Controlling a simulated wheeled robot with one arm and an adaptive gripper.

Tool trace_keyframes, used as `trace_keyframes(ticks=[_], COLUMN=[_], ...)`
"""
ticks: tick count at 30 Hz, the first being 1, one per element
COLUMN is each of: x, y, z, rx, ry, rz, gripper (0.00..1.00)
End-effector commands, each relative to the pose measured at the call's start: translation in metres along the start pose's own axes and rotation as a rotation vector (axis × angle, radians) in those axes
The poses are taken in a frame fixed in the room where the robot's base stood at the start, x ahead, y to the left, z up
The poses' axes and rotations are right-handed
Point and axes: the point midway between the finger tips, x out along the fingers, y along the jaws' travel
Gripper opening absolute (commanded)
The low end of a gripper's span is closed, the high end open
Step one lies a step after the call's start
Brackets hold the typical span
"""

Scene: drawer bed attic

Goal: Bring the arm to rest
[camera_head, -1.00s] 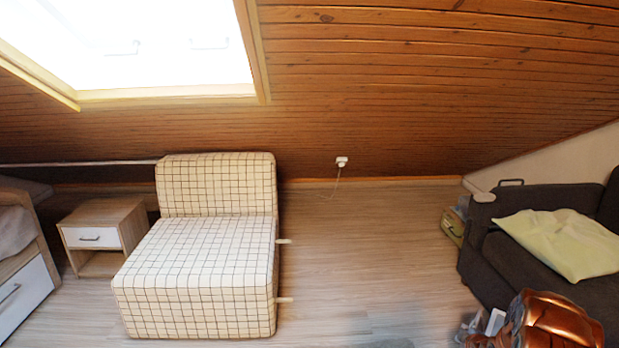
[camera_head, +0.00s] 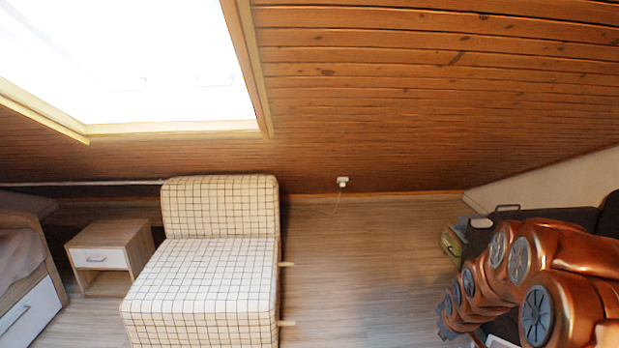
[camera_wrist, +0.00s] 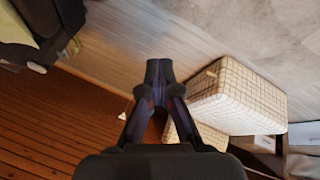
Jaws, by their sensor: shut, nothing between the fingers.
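My gripper (camera_wrist: 159,72) shows in the wrist view with its dark fingers together at the tips and nothing held between them. It hangs in free air, with the wooden floor and a checkered chair (camera_wrist: 240,95) beyond it. In the head view my copper-coloured arm is bent at the lower right, in front of the dark sofa (camera_head: 572,215). The gripper's fingertips cannot be made out in that view.
The checkered chair also stands left of centre in the head view (camera_head: 205,280). A nightstand (camera_head: 105,250) and a drawer bed (camera_head: 30,300) are at the left. A power socket (camera_head: 343,182) is on the low sloped wall. The floor (camera_head: 360,265) between chair and sofa is clear.

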Motion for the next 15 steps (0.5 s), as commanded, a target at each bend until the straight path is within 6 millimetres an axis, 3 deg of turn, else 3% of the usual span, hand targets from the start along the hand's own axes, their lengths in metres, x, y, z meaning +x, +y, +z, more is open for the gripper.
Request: trace_keyframes(ticks=[1,15], x=[-0.026,-0.198], y=[-0.005,-0.08], z=[-0.003,0.025], rx=[0.015,0.212], ry=[-0.016,-0.213], rz=[-0.014,-0.144], gripper=[0.0,0.0])
